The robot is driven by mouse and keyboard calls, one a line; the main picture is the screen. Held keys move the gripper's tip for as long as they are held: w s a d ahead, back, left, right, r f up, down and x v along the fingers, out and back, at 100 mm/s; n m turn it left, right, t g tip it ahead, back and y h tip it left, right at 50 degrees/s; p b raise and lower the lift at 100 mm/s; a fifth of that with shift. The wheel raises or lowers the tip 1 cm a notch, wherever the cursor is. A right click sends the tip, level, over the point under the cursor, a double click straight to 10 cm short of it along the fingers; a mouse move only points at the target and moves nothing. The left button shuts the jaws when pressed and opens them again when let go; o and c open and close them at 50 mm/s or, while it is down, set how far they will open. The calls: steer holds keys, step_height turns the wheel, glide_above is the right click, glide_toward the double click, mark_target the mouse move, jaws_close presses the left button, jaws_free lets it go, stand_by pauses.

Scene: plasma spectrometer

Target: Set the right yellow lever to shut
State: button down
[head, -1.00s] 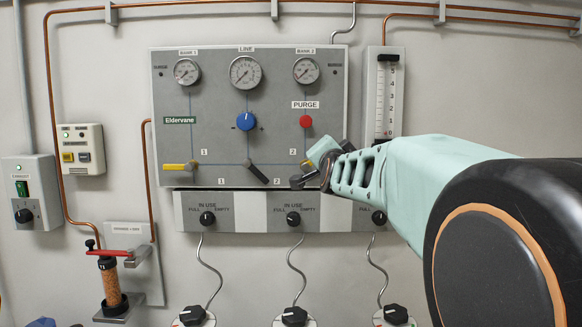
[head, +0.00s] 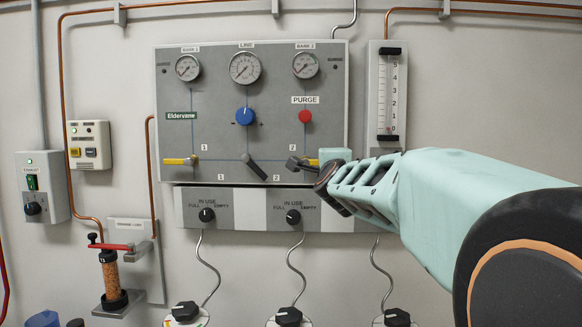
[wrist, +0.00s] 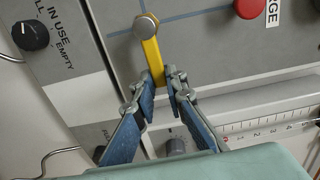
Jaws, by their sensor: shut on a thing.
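The right yellow lever (head: 313,162) is on the grey panel below the number 2. Its handle lies about level, pointing right from its round hub. In the wrist view the yellow handle (wrist: 153,60) runs from the metal hub down between my fingertips. My gripper (wrist: 160,88) is shut on the handle's free end, with one blue-padded finger on each side. In the head view my gripper (head: 325,170) comes from the right and hides the handle's end.
A left yellow lever (head: 178,161) points left. A black lever (head: 255,167) slants at the panel's middle. The red purge button (head: 305,116) is above the right lever. A flow meter (head: 386,95) stands right of the panel, and black knobs (head: 293,216) sit below.

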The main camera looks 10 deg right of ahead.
steer(key=shift+m, duration=0.3)
steer(key=c, duration=1.9)
jaws_free()
steer(key=shift+f, duration=0.1)
steer(key=shift+c, duration=0.2)
steer(key=shift+r, duration=4.95)
